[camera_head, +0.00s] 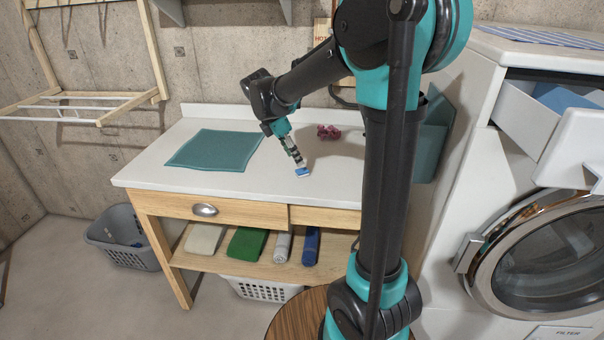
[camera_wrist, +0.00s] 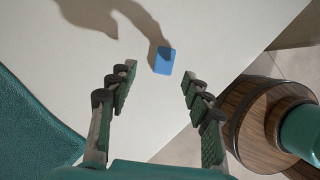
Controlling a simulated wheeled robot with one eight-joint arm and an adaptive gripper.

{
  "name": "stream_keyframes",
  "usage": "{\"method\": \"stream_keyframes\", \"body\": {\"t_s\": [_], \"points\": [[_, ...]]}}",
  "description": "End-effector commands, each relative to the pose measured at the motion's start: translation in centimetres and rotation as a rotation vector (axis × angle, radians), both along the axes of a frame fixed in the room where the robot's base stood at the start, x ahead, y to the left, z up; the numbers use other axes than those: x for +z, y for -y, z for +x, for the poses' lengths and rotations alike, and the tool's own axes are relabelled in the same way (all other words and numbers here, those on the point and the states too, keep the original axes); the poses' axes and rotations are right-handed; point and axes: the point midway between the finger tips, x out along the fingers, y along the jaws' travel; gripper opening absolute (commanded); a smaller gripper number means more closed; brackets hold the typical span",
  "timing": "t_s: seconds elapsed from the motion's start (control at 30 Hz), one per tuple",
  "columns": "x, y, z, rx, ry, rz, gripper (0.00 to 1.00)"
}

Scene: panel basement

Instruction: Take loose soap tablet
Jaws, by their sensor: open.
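A small blue soap tablet (camera_wrist: 164,61) lies on the white worktop. In the wrist view it is just beyond my fingertips, between the lines of the two fingers. In the head view the tablet (camera_head: 302,172) shows blue and white just below my gripper (camera_head: 297,160). My gripper (camera_wrist: 158,78) is open and empty, with its two fingers wide apart. It points down at the worktop. I cannot tell the exact gap between the fingertips and the tablet.
A teal mat (camera_head: 214,150) lies on the worktop (camera_head: 160,179) left of my gripper. A dark pink item (camera_head: 328,131) lies further back. The worktop's front edge is close to the tablet. A washing machine (camera_head: 535,250) stands at the right. A grey basket (camera_head: 118,240) is on the floor.

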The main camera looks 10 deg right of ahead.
Motion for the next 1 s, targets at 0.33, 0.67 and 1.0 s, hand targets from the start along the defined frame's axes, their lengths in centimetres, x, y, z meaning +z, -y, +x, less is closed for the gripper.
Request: {"method": "stream_keyframes", "body": {"t_s": [0.33,0.67,1.0], "points": [[-3.0,1.4,-0.2,-0.001,0.0,0.0,0.5],[-5.4,2.4,0.0,0.0,0.001,0.0,0.5],[-5.3,2.4,0.0,0.0,0.0,0.0,0.26]]}}
